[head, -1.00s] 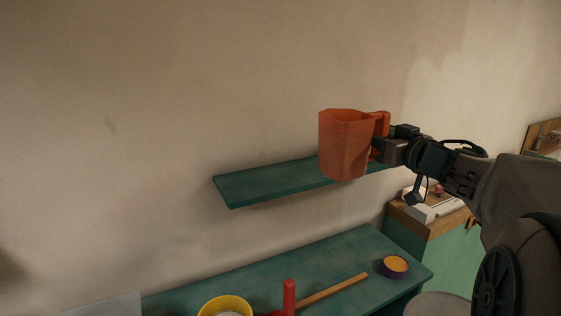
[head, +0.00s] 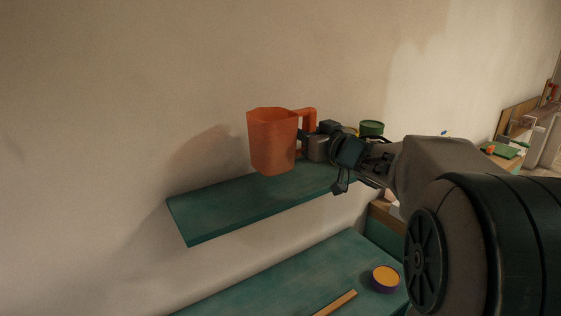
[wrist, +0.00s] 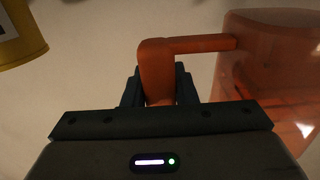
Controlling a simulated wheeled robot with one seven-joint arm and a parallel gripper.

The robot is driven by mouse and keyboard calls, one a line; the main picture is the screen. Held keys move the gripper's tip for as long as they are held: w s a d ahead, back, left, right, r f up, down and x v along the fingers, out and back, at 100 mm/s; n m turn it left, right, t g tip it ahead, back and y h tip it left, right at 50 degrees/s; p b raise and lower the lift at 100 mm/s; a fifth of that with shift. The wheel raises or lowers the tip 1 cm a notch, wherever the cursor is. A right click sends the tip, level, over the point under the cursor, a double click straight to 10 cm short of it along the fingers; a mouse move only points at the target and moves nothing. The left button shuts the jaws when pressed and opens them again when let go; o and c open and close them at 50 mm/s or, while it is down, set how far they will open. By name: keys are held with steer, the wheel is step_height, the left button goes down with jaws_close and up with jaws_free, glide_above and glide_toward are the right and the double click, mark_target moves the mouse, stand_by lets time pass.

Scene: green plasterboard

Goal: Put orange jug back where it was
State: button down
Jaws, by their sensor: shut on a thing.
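The orange jug (head: 271,141) is upright, with its handle toward my arm on the right. In the head view it appears in front of and over the green wall shelf (head: 215,213); whether its base touches the shelf I cannot tell. My gripper (head: 304,146) is shut on the jug's handle. In the wrist view the handle (wrist: 158,75) is between the fingers, and the jug's translucent body (wrist: 270,70) fills the right side. My arm hides the right end of the shelf.
A green can (head: 371,128) shows behind my gripper, and a yellow container (wrist: 20,35) is at the wrist view's upper left. The shelf's left part is clear.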

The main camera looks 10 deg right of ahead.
steer(key=shift+w+a+f, duration=0.35)
steer(key=shift+a+f, duration=0.35)
steer(key=shift+f, duration=0.4)
steer(key=shift+w+a+f, duration=0.35)
steer(key=shift+a+f, duration=0.4)
steer(key=shift+f, duration=0.4)
steer(key=shift+w+a+f, duration=0.35)
steer(key=shift+a+f, duration=0.35)
steer(key=shift+f, duration=0.4)
steer(key=shift+f+b, duration=0.2)
steer(key=shift+b, duration=0.1)
steer(key=c, duration=1.2)
jaws_free()
steer(key=shift+o, duration=0.2)
